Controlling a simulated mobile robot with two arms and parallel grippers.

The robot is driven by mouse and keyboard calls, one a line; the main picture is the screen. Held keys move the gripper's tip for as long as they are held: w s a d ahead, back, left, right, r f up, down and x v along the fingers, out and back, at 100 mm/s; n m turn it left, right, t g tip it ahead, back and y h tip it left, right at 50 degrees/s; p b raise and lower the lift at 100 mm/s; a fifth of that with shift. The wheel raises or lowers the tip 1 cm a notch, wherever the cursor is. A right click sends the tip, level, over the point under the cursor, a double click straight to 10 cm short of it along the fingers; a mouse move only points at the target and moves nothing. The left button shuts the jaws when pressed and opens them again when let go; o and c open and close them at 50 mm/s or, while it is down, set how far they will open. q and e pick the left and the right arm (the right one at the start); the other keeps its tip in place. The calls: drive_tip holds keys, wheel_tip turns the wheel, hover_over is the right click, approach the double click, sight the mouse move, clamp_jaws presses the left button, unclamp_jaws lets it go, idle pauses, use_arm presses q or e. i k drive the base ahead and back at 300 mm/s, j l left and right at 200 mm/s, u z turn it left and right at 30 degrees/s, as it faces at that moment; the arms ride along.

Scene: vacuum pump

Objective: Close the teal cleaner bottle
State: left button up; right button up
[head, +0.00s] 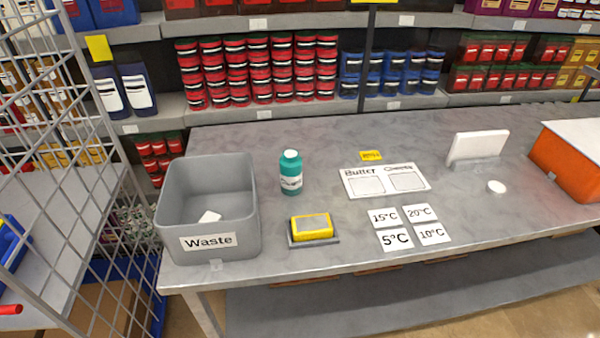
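The teal cleaner bottle (291,174) stands upright on the grey table, right of the waste bin. It has a white label and a pale top; I cannot tell whether that top is an opening or a lid. A small round white disc (496,187), which looks like a cap, lies flat on the right part of the table, apart from the bottle. Neither of my grippers is in view.
A grey bin marked Waste (207,241) stands left of the bottle. A yellow block (312,227) sits on a dark base in front. Butter/cheese board (385,181), temperature cards (396,238), white stand (479,146) and orange box (566,168) occupy the right.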

sight(291, 162)
drive_tip(key=i+l, duration=0.2)
drive_tip(key=l, duration=0.2)
drive_tip(key=i+l+z, duration=0.15)
drive_tip(key=l, duration=0.25)
drive_tip(key=i+l, duration=0.35)
